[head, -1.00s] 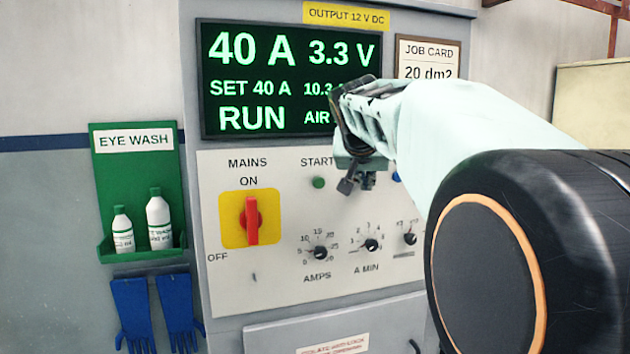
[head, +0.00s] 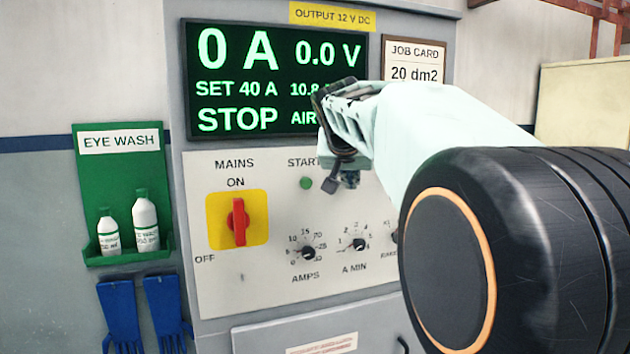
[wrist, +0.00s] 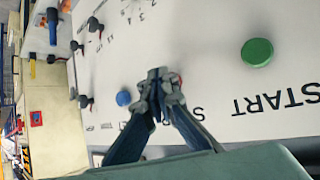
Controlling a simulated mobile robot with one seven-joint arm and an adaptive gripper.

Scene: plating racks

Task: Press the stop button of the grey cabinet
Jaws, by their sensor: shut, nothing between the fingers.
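The grey cabinet (head: 455,60) stands ahead with a pale control panel (head: 225,285). Its display (head: 283,80) reads 0 A, 0.0 V and STOP. My gripper (head: 344,178) is shut and empty, its tips at the panel just right of the green start button (head: 306,183). In the wrist view, my gripper (wrist: 162,83) has its fingertips together in front of the panel, between the green start button (wrist: 257,52) and a blue button (wrist: 123,98).
A red mains switch (head: 238,222) on a yellow plate and black dials (head: 308,252) sit lower on the panel. An eye wash station (head: 120,190) with two bottles and blue gloves (head: 165,310) hang at the left. A job card (head: 416,62) is at the upper right.

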